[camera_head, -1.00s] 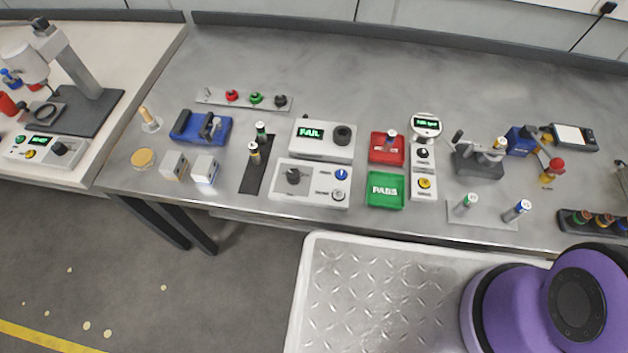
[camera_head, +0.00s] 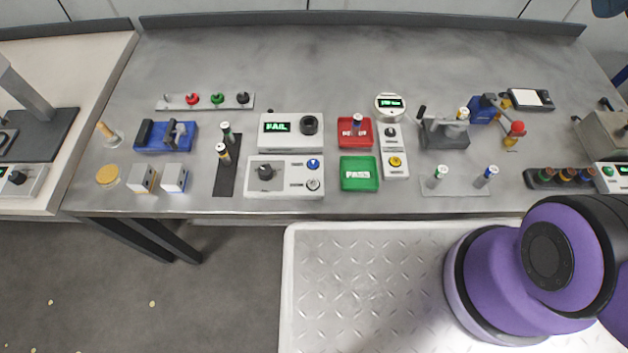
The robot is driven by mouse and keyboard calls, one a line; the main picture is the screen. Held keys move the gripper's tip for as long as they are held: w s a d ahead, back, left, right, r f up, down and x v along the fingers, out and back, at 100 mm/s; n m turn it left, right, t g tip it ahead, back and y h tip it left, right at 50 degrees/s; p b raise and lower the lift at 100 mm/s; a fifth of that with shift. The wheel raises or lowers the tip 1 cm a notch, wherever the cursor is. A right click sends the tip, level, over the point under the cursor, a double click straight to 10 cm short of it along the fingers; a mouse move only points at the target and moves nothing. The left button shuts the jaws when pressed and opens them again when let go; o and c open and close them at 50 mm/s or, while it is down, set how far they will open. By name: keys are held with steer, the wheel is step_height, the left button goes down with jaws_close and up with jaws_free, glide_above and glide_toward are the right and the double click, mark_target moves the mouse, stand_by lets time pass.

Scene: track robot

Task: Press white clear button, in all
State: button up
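A white control box (camera_head: 284,190) stands near the front edge of the bench. It carries a black knob (camera_head: 266,172), a blue button (camera_head: 313,164) and, below that, a pale white-grey round button (camera_head: 313,184). The small labels beside the buttons are too blurred to read surely. Behind it, a white unit (camera_head: 291,132) has a green-lit display (camera_head: 287,127) that appears to read FAIL, and a dark round socket. My gripper is not in view; only purple links of my arm show at lower right. Nothing is seen touching the button.
A red tray (camera_head: 354,139) holding a cylinder and a green PASS tray (camera_head: 359,174) lie right of the box. A small panel (camera_head: 396,163) with a yellow button stands beside them. A black strip (camera_head: 227,180) with cylinders is on the left. The back of the bench is clear.

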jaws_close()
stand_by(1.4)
